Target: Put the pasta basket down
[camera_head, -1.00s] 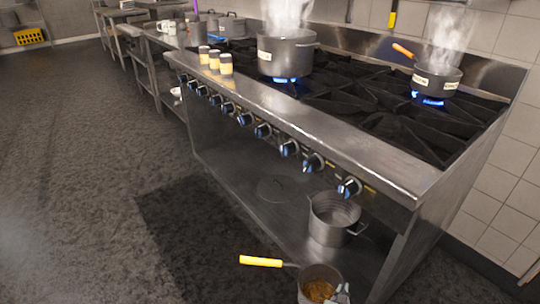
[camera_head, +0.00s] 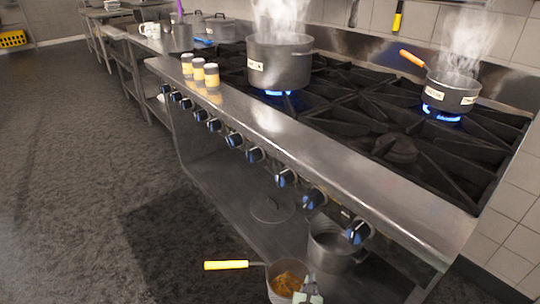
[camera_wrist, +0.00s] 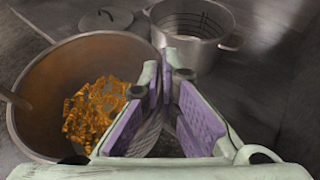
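The pasta basket (camera_head: 287,277) is a round, pan-like vessel with a long yellow handle (camera_head: 227,265) and orange-brown pasta inside. It is low in front of the stove, at the bottom of the head view. The wrist view shows its wide bowl (camera_wrist: 45,85) at left with the pasta (camera_wrist: 97,112) in it. My gripper (camera_head: 308,287) is at the basket's right rim. In the wrist view its purple-padded fingers (camera_wrist: 166,75) come together at the rim, shut on it. I cannot tell whether the basket's underside touches anything.
A steel pot (camera_head: 330,247) stands on the stove's lower shelf, close behind the basket, with a lid (camera_head: 272,208) beside it. A steaming large pot (camera_head: 278,66) and a smaller pan (camera_head: 452,95) sit on lit burners. Jars (camera_head: 199,71) line the stove's front edge. Open floor lies left.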

